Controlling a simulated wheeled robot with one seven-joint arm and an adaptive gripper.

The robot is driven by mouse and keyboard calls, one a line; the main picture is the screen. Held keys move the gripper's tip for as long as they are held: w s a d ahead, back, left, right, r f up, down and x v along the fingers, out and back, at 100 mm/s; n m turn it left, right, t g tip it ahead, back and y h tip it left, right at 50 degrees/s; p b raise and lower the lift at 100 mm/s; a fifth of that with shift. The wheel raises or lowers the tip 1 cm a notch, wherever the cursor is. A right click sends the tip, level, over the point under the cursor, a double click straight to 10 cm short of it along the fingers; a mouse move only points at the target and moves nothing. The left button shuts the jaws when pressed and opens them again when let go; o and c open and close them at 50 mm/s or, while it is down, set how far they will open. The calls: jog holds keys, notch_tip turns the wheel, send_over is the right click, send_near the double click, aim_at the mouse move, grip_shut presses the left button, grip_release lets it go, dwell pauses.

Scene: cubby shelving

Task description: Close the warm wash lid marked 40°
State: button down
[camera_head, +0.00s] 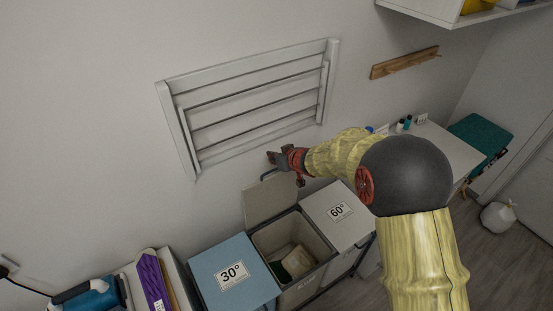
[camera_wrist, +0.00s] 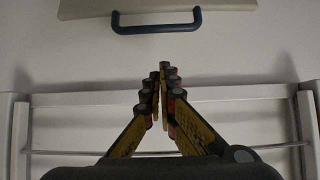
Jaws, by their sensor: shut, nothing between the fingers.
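An open lid (camera_head: 270,199) stands raised against the wall behind the middle bin (camera_head: 262,243), between the lids marked 30° and 60°. No 40° mark shows on the side of it that I see. My gripper (camera_head: 271,157) is near the wall, just above the raised lid's top edge, and apart from it as far as I can tell. In the wrist view my gripper (camera_wrist: 163,68) is shut and empty, its fingertips together. The lid's edge (camera_wrist: 185,5) and its dark blue handle (camera_wrist: 157,28) lie beyond the fingertips.
The 30° lid (camera_head: 232,272) and the 60° lid (camera_head: 338,211) are down on either side. Cloths (camera_head: 298,261) lie in the open bin. A white slatted rack (camera_head: 250,100) is on the wall.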

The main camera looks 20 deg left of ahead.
jog(key=x, duration=0.6)
jog(key=shift+s+d+f+b, duration=0.25)
jog(key=shift+s+d+b, duration=0.1)
jog(key=shift+s+d, duration=0.4)
jog(key=shift+s+d+f+b, duration=0.2)
jog(key=shift+s+d+b, duration=0.15)
jog(key=shift+s+d, duration=0.35)
jog(key=shift+d+f, duration=0.1)
jog(key=shift+d, duration=0.1)
